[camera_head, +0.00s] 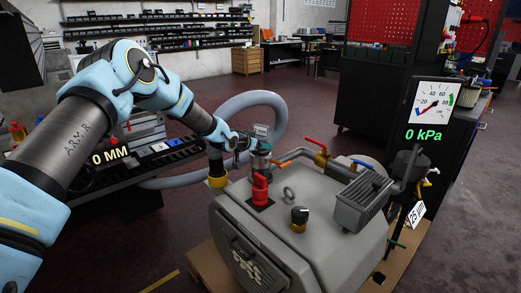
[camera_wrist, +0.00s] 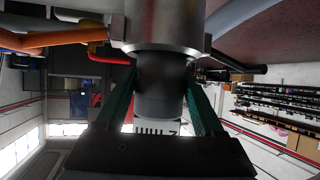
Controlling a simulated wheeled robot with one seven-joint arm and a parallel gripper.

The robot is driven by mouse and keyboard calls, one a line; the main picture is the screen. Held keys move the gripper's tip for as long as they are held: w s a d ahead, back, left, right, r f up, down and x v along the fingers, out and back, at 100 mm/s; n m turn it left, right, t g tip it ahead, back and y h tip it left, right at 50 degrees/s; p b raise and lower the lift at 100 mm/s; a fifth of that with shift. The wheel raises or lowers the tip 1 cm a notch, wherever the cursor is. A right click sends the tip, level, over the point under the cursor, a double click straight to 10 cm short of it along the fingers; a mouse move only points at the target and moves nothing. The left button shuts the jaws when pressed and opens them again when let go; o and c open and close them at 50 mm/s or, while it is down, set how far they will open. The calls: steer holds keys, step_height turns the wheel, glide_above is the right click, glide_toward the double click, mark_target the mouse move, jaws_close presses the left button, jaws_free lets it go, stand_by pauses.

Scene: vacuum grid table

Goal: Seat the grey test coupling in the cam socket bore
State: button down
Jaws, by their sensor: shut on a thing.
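The grey test coupling (camera_wrist: 160,92) is a dark grey cylinder between the green-edged fingers of my gripper (camera_wrist: 158,105), which is shut on it. In the wrist view its far end meets a shiny metal collar, which looks like the cam socket (camera_wrist: 165,25). The two appear roughly in line; how deep the coupling sits in the bore is hidden. In the head view my gripper (camera_head: 243,143) is at the metal socket (camera_head: 260,161) on top of the grey pump housing. The coupling is too small there to make out clearly.
A red fitting (camera_head: 260,188) stands just in front of the socket. Orange and red valve handles (camera_head: 311,148) lie to its right. A yellow-collared post (camera_head: 217,176) and a thick grey hose (camera_head: 270,98) are close by. The gauge display (camera_head: 425,134) reads 0 kPa.

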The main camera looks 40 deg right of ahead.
steer(key=shift+c, duration=2.1)
jaws_free()
steer(key=shift+s+a+f, duration=0.1)
steer(key=shift+a+f, duration=0.05)
steer(key=shift+f, duration=0.35)
steer(key=shift+s+a+f, duration=0.1)
steer(key=shift+a+f, duration=0.05)
steer(key=shift+f, duration=0.3)
steer(key=o, duration=0.4)
steer(key=shift+r, duration=0.1)
steer(key=shift+d, duration=0.1)
steer(key=shift+r, duration=0.25)
